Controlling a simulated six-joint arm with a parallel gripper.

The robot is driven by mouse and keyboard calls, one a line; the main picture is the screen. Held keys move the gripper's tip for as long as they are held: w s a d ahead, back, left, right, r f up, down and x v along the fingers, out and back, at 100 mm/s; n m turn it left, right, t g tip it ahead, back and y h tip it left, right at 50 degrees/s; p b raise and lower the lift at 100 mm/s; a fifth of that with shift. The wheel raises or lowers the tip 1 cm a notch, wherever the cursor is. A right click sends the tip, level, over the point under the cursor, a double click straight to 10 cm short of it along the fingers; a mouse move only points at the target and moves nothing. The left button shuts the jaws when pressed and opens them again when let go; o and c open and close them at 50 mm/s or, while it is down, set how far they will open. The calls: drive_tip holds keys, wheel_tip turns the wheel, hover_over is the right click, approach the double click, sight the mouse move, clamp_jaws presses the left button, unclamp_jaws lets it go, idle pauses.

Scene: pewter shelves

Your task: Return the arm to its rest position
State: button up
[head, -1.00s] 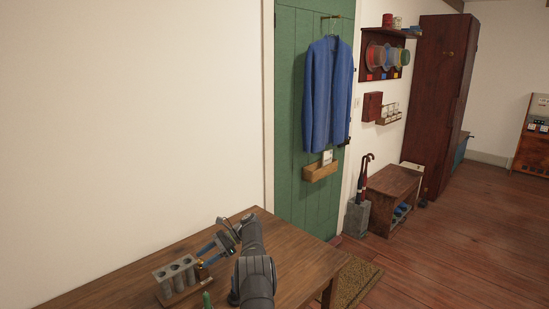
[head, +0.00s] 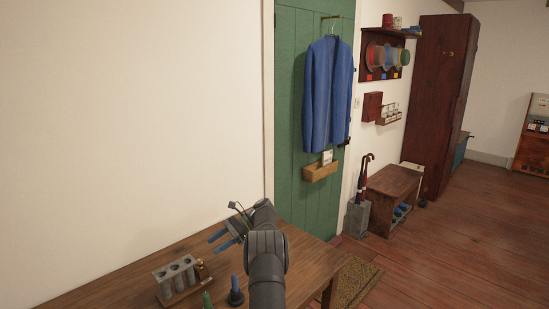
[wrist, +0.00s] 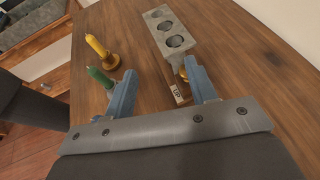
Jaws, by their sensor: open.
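My gripper (head: 219,240) is above the wooden table in the head view, its two blue fingers pointing left. In the wrist view my gripper (wrist: 162,80) has its fingers spread apart, with nothing held between them. A grey block with three round holes (head: 175,274) stands on the table, left of and below the gripper; it also shows in the wrist view (wrist: 158,42). A small brass-coloured piece (head: 202,270) is at the block's right end. In the wrist view the right finger partly hides it.
The wooden table (head: 130,275) also bears a green piece (head: 207,300) and a dark blue piece (head: 235,291). A yellow piece (wrist: 97,46) stands in the wrist view. A green door (head: 293,130) with a blue jacket (head: 327,95) is behind. Air above the table is clear.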

drive_tip(key=s+d+r, duration=0.1)
drive_tip(key=d+r, duration=0.3)
drive_tip(key=d, duration=0.2)
hover_over(201, 260)
drive_tip(key=w+d, duration=0.1)
drive_tip(key=d, duration=0.2)
wheel_tip(201, 260, down, 7)
drive_tip(key=f, duration=0.2)
drive_tip(key=a+f, duration=0.1)
drive_tip(key=f, duration=0.1)
drive_tip(key=shift+w+a+f, duration=0.1)
drive_tip(key=shift+a+f, duration=0.05)
drive_tip(key=shift+m, duration=0.3)
drive_tip(key=shift+s+m+t+y, duration=0.25)
drive_tip(key=shift+m+t+y, duration=0.25)
drive_tip(key=shift+m+t, duration=0.3)
drive_tip(key=shift+s+d+m+t, duration=0.2)
drive_tip(key=shift+m+t, duration=0.5)
drive_tip(key=shift+t, duration=0.3)
drive_tip(key=shift+s+m+t+y, duration=0.2)
drive_tip(key=shift+m+t, duration=0.8)
drive_tip(key=shift+t, duration=0.15)
drive_tip(key=shift+s+m+t+y, duration=0.2)
drive_tip(key=shift+m+t, duration=0.8)
drive_tip(key=shift+t, duration=0.15)
